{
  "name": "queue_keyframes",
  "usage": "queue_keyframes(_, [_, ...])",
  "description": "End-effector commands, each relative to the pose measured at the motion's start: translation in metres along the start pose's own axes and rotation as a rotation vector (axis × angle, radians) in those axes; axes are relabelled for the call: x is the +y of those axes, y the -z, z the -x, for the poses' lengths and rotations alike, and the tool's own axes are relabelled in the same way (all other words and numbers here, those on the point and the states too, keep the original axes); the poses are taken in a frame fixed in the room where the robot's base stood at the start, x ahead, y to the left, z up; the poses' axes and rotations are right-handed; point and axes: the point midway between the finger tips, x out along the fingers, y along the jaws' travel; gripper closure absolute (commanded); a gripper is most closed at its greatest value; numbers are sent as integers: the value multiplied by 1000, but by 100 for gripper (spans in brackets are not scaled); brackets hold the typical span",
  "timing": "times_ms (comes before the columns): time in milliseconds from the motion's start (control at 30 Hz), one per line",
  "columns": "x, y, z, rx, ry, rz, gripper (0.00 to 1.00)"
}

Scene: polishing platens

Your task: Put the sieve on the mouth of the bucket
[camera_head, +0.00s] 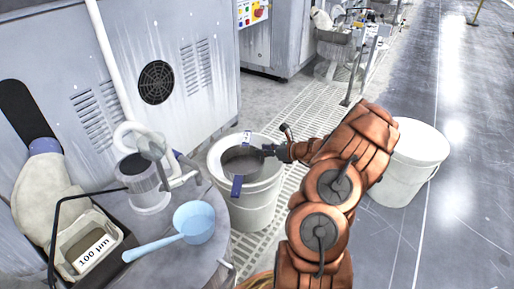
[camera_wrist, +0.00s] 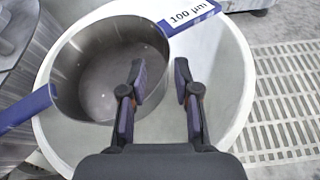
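The sieve (camera_head: 242,165) is a round grey metal pan with two blue tabs. It sits at the mouth of the white bucket (camera_head: 255,213), its tabs on opposite sides reaching over the bucket rim. My gripper (camera_head: 268,151) is at the sieve's right side. In the wrist view my gripper (camera_wrist: 160,85) is open, one finger over the sieve's inside and the other outside its wall. Contact cannot be told.
A grey round table (camera_head: 160,255) at left holds a light-blue ladle (camera_head: 193,222), a cup-like fixture (camera_head: 145,185) and a tray labelled "100 µm" (camera_head: 88,245). A second white bucket (camera_head: 408,165) stands right of my arm. A grey machine (camera_head: 165,45) stands behind.

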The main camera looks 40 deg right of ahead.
Motion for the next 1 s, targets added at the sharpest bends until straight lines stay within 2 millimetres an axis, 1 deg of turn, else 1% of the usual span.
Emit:
queue_keyframes(33, [-1,-5,14,-2,4,-3,69])
queue_keyframes(100, [0,-4,27,-3,4,-3,69])
queue_keyframes(300, [0,-3,58,-2,2,0,69])
queue_keyframes(500, [0,-2,74,-1,1,1,69])
queue_keyframes(633, [0,-1,76,0,-1,3,69])
queue_keyframes(700, [5,-5,73,0,-13,17,69])
queue_keyframes(767, [16,-14,67,3,-40,48,69])
queue_keyframes(867, [49,-36,52,12,-123,144,69])
queue_keyframes(967, [99,-64,36,25,-243,285,69])
queue_keyframes(1000, [122,-73,31,31,-297,344,69])
